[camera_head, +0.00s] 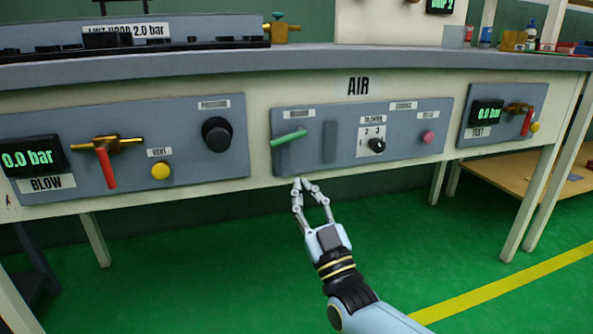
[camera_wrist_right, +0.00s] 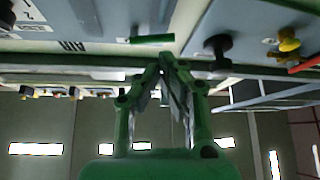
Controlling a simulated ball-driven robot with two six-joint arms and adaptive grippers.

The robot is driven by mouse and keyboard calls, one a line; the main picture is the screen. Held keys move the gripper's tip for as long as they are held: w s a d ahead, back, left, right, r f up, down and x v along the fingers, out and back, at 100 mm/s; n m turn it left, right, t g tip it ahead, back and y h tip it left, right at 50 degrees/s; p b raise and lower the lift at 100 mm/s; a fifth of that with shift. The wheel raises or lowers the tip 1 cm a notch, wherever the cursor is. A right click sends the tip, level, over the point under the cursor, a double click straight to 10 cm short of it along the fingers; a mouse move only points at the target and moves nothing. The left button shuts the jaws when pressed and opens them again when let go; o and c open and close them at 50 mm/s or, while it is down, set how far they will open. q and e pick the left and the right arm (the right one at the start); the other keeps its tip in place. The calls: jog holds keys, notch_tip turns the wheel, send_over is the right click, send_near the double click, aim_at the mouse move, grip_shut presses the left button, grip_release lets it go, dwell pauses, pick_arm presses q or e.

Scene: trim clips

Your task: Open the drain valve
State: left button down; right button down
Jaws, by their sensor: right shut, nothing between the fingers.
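No label that I can read says drain, so I cannot tell which valve it is. A brass valve (camera_head: 112,142) with a red handle (camera_head: 107,168) hanging down sits on the left BLOW panel. A similar valve with a red handle (camera_head: 526,122) is on the far right TEST panel. A green lever (camera_head: 288,137) on the middle AIR panel lies nearly level; it also shows in the right wrist view (camera_wrist_right: 153,39). My right gripper (camera_head: 302,182) is shut and empty, just below the AIR panel's lower left edge. In the wrist view its fingertips (camera_wrist_right: 168,60) meet. My left gripper is out of view.
The AIR panel (camera_head: 345,171) also carries a small selector knob (camera_head: 376,145) and a pink button (camera_head: 428,137). A black knob (camera_head: 217,134) and yellow button (camera_head: 160,171) are on the BLOW panel. A brass fitting (camera_head: 280,28) stands on the bench top. Green floor lies open below.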

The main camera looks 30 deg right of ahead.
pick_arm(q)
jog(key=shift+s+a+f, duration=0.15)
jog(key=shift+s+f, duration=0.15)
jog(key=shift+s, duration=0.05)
pick_arm(e)
jog(key=v, duration=0.5)
jog(key=shift+s+r, duration=0.15)
